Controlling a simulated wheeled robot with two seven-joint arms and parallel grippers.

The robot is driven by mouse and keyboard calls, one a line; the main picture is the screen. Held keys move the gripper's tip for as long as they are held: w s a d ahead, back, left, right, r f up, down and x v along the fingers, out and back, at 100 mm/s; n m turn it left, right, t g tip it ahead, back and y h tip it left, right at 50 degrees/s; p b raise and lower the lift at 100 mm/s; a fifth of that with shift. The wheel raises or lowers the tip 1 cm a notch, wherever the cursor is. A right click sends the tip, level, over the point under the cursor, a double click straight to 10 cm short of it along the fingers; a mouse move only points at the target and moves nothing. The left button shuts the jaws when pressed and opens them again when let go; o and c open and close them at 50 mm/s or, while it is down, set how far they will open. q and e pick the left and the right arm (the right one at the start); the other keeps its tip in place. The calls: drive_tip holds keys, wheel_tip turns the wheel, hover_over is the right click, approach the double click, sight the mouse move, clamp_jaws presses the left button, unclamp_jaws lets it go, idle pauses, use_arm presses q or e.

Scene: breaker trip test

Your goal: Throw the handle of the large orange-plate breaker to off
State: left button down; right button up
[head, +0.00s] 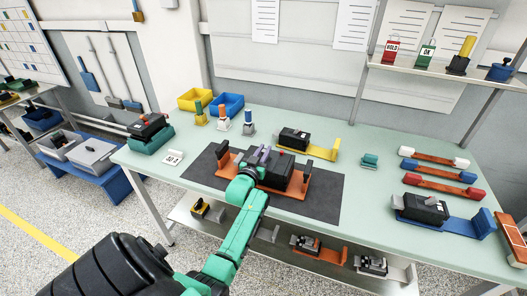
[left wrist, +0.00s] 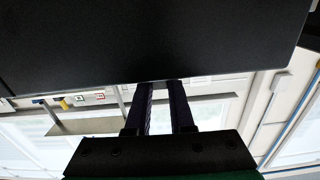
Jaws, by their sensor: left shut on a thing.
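The large orange-plate breaker has a black body (head: 294,174) on an orange plate (head: 320,190), lying on the dark mat in the middle of the bench. My left gripper (head: 262,156) reaches the left part of the breaker with its purple fingers. It is shut on the breaker's handle, which is mostly hidden by the fingers and the arm, so I cannot tell its exact position. In the left wrist view the two dark fingers (left wrist: 162,105) run up to a large black surface (left wrist: 150,45) that hides their tips. My right gripper is not in view.
A yellow-plate breaker (head: 293,138) stands behind, and a blue-plate breaker (head: 425,208) to the right. Orange bars with coloured ends (head: 430,180) lie near the right edge. Yellow (head: 195,99) and blue (head: 228,103) bins stand at the back. The dark mat's (head: 330,212) front right is clear.

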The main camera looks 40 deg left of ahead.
use_arm(q)
drive_tip(key=shift+d+f, duration=0.1)
drive_tip(key=shift+w+d+f+m+b, duration=0.1)
drive_tip(key=shift+d+m+b, duration=0.15)
drive_tip(key=shift+m, duration=0.4)
drive_tip(key=shift+w+d+f+m+b, duration=0.1)
drive_tip(key=shift+d+m, duration=0.15)
drive_tip(key=shift+m, duration=0.4)
drive_tip(key=shift+w+d+f+m+b, duration=0.15)
drive_tip(key=shift+d+m+b, duration=0.25)
drive_tip(key=shift+m, duration=0.4)
drive_tip(key=shift+w+d+m+b, duration=0.1)
drive_tip(key=shift+d+m+b, duration=0.2)
drive_tip(key=shift+m, duration=0.5)
drive_tip(key=shift+a, duration=0.1)
drive_tip(key=c, duration=0.8)
unclamp_jaws()
drive_tip(key=b+v, duration=0.1)
drive_tip(key=v, duration=1.3)
drive_tip(key=shift+s+b, duration=0.25)
drive_tip(key=shift+b, duration=0.1)
